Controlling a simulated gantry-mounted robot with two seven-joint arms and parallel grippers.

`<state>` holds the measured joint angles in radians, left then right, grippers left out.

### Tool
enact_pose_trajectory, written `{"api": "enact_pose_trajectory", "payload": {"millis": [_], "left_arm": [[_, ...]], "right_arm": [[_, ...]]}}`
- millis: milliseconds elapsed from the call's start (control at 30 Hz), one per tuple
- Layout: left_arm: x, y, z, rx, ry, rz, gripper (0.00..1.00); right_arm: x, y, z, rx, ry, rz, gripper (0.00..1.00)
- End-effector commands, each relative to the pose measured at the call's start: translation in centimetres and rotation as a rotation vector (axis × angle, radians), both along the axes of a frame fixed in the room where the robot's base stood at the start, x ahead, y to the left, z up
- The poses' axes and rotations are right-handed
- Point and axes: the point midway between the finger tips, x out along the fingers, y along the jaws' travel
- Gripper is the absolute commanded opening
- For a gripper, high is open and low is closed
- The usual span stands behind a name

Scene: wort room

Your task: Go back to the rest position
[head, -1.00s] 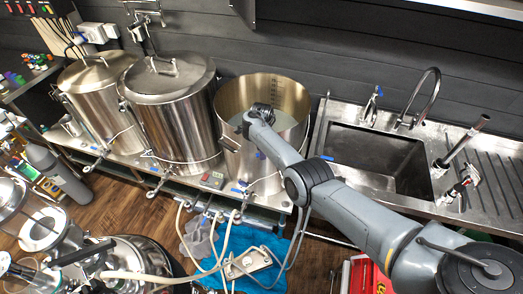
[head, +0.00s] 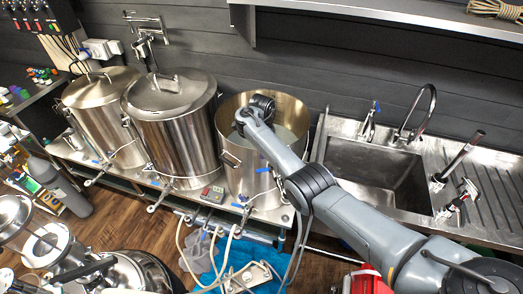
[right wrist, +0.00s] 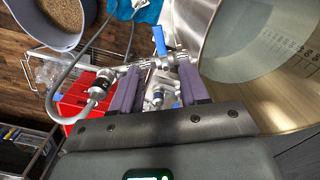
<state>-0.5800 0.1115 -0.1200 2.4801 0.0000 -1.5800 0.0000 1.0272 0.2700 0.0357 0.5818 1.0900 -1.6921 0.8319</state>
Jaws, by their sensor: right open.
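My right arm comes in from the lower right in the head view, and its wrist end (head: 262,106) is over the open steel kettle (head: 230,160). The fingertips are hard to make out there. In the right wrist view my right gripper (right wrist: 158,72) is open, with its two purple-grey fingers apart. A metal valve fitting with a blue lever (right wrist: 159,40) shows beyond and between the fingers. I see nothing held, and whether the fingers touch the fitting is unclear. The kettle's rim and graduated inside wall (right wrist: 285,70) are at the right. My left gripper is not in view.
Two lidded kettles (head: 172,125) stand left of the open one. A sink (head: 380,170) with a tall tap (head: 420,110) is to the right. A shelf (head: 390,18) hangs above. A grain bucket (right wrist: 62,18) and red box (right wrist: 80,100) are below the gripper.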

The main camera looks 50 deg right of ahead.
Motion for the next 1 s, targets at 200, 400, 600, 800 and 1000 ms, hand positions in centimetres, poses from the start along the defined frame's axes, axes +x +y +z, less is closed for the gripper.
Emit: {"api": "enact_pose_trajectory", "payload": {"millis": [200,400,600,800,1000], "left_arm": [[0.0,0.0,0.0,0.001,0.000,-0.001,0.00],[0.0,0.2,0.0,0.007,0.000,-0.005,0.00],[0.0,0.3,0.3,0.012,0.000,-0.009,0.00],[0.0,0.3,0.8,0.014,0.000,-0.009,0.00],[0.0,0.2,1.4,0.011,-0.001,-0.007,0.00]], "right_arm": [[0.0,0.0,0.0,0.000,0.000,0.000,0.45],[-0.1,0.1,-0.4,-0.007,0.000,0.023,0.45],[-1.0,1.0,-3.2,-0.057,0.000,0.215,0.45],[-4.1,4.1,-7.8,-0.139,0.003,0.621,0.45],[-9.7,9.4,-11.0,-0.201,0.000,1.091,0.45]]}}
